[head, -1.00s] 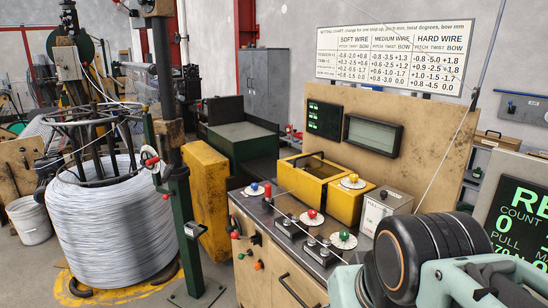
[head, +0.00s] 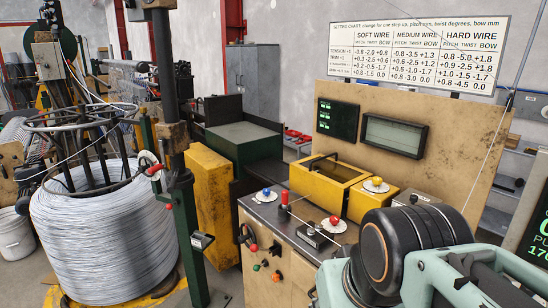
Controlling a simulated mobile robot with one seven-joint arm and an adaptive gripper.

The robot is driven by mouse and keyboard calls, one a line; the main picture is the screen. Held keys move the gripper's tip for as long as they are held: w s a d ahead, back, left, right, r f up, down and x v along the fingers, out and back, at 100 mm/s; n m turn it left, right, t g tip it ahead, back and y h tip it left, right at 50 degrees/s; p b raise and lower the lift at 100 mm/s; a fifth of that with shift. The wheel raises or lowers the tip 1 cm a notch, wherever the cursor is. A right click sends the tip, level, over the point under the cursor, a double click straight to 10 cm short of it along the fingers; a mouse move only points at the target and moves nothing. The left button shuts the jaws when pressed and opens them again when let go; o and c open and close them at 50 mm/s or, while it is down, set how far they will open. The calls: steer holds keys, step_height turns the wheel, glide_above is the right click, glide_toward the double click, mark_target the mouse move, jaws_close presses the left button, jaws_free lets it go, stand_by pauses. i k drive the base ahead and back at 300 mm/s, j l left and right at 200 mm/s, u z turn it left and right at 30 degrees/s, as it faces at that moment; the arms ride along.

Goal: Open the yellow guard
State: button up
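The yellow guard (head: 343,196) is a box-shaped cover with a dark window in its top and a black handle (head: 321,160) at its left side. It sits on the bench in front of the wooden back panel and looks closed. My arm (head: 405,260) fills the lower right of the head view, nearer to me than the bench. My gripper's fingertips cannot be seen, and nothing of mine touches the guard.
A smaller yellow block with a yellow knob (head: 376,184) stands right of the guard. Blue and red knobs, a red-topped post (head: 284,195) and a taut wire occupy the bench (head: 268,218). A green post (head: 187,240) and a large wire coil (head: 100,235) stand left.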

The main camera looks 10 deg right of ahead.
mark_target(327, 193)
steer(key=i+j+z, duration=0.1)
steer(key=i+j, duration=1.1)
steer(key=j, duration=0.15)
